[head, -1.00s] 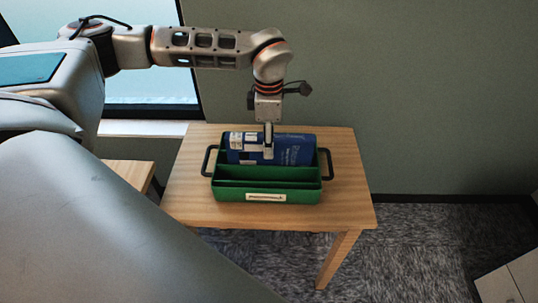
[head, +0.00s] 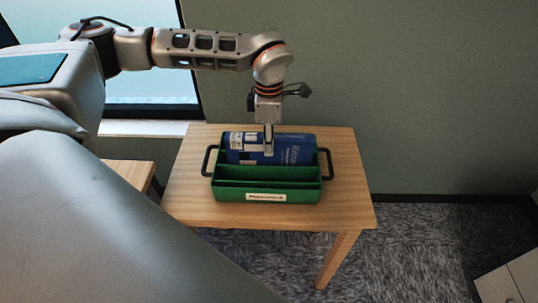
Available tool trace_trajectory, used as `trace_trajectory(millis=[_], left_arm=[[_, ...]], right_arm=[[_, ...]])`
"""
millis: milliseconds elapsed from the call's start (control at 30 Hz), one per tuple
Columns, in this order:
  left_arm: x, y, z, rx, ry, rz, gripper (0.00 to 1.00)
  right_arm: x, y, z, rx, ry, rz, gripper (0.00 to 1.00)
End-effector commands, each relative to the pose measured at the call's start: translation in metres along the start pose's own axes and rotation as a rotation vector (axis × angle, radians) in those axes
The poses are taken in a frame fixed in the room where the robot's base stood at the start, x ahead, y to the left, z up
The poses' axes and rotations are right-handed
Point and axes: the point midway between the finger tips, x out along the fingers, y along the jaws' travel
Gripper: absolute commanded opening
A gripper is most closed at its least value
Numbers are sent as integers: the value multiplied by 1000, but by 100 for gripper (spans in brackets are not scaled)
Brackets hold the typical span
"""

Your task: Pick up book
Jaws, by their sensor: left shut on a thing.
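A blue book (head: 292,150) with white patches on its left part stands in the rear compartment of a green tray (head: 225,195). The tray has black side handles and a white label on its front, and it sits on a wooden table. My left gripper (head: 268,149) points straight down from above and is shut on the book near the middle of its top edge. One finger shows in front of the book's face; the other is hidden behind it. The book's lower part is hidden by the tray's divider. My right gripper does not show.
The wooden table (head: 335,200) has bare top to the left and right of the tray. A grey-green wall (head: 430,90) stands close behind it, with a window (head: 150,85) at left. A pale box-like thing (head: 510,285) is at the lower right.

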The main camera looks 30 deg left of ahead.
Motion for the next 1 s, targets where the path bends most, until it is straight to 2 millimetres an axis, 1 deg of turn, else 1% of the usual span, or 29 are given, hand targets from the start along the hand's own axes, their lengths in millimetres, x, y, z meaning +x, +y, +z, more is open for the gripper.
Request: trace_trajectory(millis=[267,367,467,567,667,867,1000], left_arm=[[-2,1,1,0,-3,3,0],[-6,1,1,1,-4,4,0],[-14,1,1,0,-4,4,0],[-26,2,1,-1,-5,5,0],[-43,2,1,0,-6,7,0],[-84,2,1,0,-5,6,0],[-117,1,1,0,-5,6,0]], right_arm=[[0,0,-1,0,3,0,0],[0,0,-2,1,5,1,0],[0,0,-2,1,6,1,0],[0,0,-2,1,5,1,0],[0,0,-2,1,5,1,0],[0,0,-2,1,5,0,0],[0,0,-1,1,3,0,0]])
